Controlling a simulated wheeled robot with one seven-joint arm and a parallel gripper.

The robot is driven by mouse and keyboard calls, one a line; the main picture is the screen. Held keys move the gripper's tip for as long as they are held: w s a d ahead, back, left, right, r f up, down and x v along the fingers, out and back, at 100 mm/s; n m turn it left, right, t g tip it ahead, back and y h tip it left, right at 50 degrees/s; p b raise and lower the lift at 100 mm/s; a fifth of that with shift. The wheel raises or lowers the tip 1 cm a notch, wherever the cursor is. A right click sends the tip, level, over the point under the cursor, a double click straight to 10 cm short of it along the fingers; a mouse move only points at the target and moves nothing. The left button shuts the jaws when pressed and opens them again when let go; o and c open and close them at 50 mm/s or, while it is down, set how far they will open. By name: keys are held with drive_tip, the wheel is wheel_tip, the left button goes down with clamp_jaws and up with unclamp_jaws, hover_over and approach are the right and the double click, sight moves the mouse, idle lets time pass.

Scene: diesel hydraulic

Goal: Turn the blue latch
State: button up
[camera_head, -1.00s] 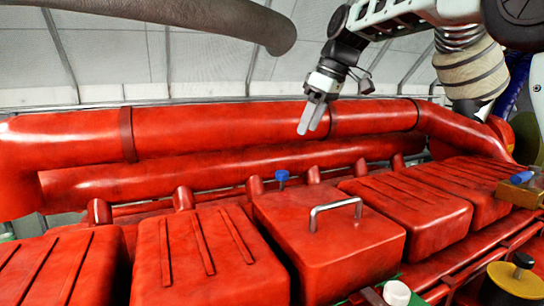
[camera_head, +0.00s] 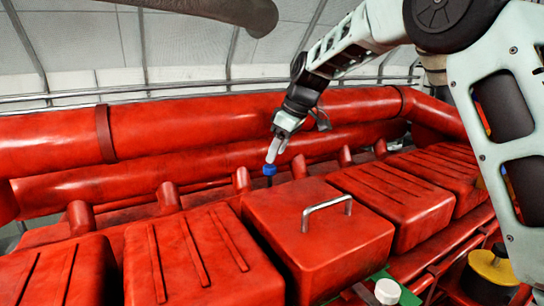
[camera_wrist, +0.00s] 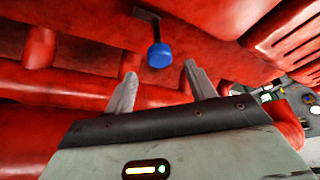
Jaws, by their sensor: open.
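The blue latch (camera_head: 269,170) is a small blue knob on a dark stem. It stands behind the red box that has a metal handle, near the red pipes. In the wrist view the blue latch (camera_wrist: 159,55) shows ahead of the fingertips, roughly between the lines of the two fingers. My gripper (camera_head: 273,150) comes down from above, with its fingertips close over the latch in the head view. In the wrist view my gripper (camera_wrist: 158,75) has its two fingers apart with nothing between them. I cannot tell whether a fingertip touches the latch.
The red box (camera_head: 345,242) with a metal handle (camera_head: 327,210) is in front of the latch. Red pipes (camera_head: 225,125) run behind it, with short red stubs beside it. A white cap (camera_head: 388,291) and a yellow part (camera_head: 492,268) are at the lower right.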

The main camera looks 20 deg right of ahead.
sight(270, 166)
drive_tip(key=shift+p+x, duration=0.65)
drive_tip(key=shift+x, duration=1.6)
drive_tip(key=c, duration=1)
drive_tip(key=shift+o, duration=0.2)
